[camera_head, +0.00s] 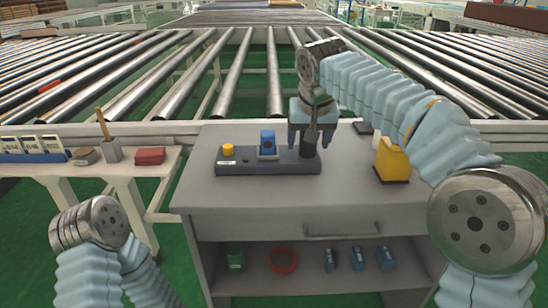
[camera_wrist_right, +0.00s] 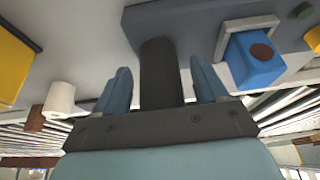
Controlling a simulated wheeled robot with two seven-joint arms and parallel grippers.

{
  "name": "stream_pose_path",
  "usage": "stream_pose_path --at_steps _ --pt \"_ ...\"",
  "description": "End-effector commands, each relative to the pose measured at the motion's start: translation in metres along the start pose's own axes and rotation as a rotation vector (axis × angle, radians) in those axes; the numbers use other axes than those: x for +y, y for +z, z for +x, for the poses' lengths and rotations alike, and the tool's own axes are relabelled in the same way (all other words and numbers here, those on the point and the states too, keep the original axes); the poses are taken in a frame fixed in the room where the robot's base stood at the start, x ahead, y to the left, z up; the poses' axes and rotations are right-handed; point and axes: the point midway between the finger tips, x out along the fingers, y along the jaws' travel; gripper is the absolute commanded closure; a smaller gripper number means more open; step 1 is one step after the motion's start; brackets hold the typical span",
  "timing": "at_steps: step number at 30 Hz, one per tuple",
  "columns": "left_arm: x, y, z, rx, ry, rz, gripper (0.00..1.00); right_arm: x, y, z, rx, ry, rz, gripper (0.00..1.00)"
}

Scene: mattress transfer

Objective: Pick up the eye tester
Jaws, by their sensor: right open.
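A long dark grey holder (camera_head: 285,167) lies on the grey cabinet top. It bears a yellow knob (camera_head: 228,149), a blue block (camera_head: 267,139) and a black upright cylinder (camera_head: 308,150). I cannot tell for sure which is the eye tester; the black cylinder is the likeliest. My right gripper (camera_head: 312,139) points down over the holder's right end. In the right wrist view its open fingers (camera_wrist_right: 162,86) stand either side of the black cylinder (camera_wrist_right: 160,60), with gaps visible. The blue block (camera_wrist_right: 257,56) is beside it. My left arm is low at the left; its gripper is out of view.
A yellow container (camera_head: 391,160) stands right of the holder, close to my right arm. The cabinet front top (camera_head: 290,194) is clear. A side table at left holds a red box (camera_head: 150,156) and a grey cup (camera_head: 112,151). Roller conveyors (camera_head: 230,75) lie behind.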

Motion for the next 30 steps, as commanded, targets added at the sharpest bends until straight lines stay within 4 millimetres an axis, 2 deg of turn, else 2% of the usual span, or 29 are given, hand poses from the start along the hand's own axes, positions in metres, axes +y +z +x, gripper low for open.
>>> stream_pose_path --at_steps 5,19,30 --pt "0.0001 0.0000 -0.0002 0.000 0.000 0.000 0.32 0.0000 -0.0001 -0.0004 0.000 0.000 0.000 0.29" --pt "0.0001 0.0000 -0.0002 0.000 0.000 0.000 0.32 0.0000 -0.0002 -0.0008 0.001 0.000 0.000 1.00" --pt "0.0008 0.0000 -0.0018 0.000 0.000 0.000 0.32 -0.0004 -0.0026 -0.0060 0.004 -0.002 0.001 1.00"
